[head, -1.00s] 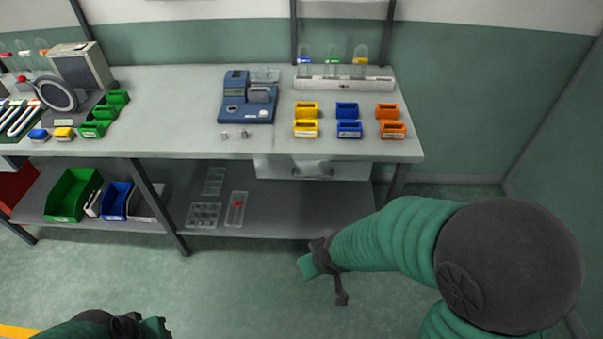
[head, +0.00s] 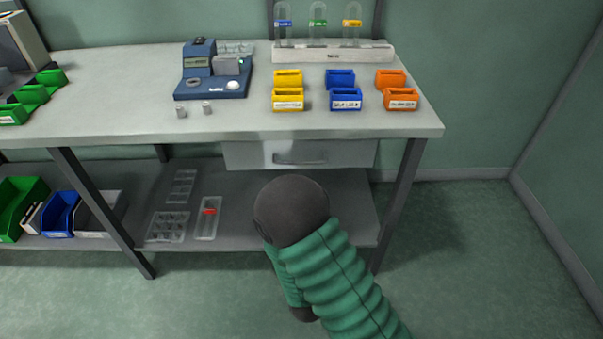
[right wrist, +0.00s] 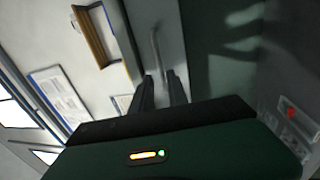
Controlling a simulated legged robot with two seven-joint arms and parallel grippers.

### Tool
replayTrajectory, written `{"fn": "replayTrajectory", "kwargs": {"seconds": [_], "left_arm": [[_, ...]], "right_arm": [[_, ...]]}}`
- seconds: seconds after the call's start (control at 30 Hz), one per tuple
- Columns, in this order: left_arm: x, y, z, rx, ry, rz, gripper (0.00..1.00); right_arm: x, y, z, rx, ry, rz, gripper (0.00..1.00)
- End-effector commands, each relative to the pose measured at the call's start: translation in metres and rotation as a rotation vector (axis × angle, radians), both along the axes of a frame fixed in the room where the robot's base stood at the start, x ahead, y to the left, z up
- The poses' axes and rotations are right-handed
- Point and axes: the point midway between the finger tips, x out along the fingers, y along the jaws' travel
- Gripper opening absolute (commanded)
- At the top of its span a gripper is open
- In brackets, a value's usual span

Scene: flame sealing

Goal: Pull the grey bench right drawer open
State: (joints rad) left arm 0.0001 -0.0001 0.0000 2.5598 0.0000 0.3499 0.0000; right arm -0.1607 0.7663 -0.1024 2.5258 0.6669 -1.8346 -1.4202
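The bench's right drawer (head: 245,155) hangs under the right end of the grey bench top and looks shut. Its bar handle (head: 300,161) runs across its front. In the right wrist view the handle (right wrist: 156,48) lies just ahead of my right gripper (right wrist: 163,82). The two dark fingers are apart, with a gap between them. I cannot tell if the handle's near end is between them. In the head view my right arm rises from the bottom right below the drawer, and its gripper is hidden. My left gripper is out of view.
The bench top (head: 130,110) carries a blue device (head: 215,80), yellow (head: 287,100), blue (head: 345,99) and orange bins (head: 400,98), and a tube rack (head: 335,52). A lower shelf (head: 240,215) holds clear trays. A bench leg (head: 398,200) stands right of the drawer. Floor at right is clear.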

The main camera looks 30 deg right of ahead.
Motion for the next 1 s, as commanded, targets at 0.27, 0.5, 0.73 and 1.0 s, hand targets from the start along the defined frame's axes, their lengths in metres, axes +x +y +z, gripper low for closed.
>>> {"fn": "replayTrajectory", "kwargs": {"seconds": [0.27,0.5,0.73,1.0], "left_arm": [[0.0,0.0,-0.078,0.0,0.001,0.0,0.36],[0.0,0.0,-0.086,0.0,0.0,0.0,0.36],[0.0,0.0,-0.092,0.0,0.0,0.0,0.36],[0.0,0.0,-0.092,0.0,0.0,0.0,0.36]], "right_arm": [[0.024,-0.014,-0.006,0.004,-0.009,0.0,0.2],[0.068,-0.043,0.013,0.0,-0.002,-0.001,0.2],[0.094,-0.058,0.02,0.0,0.0,0.001,0.2],[0.097,-0.059,0.021,0.001,0.001,0.002,0.2]]}}
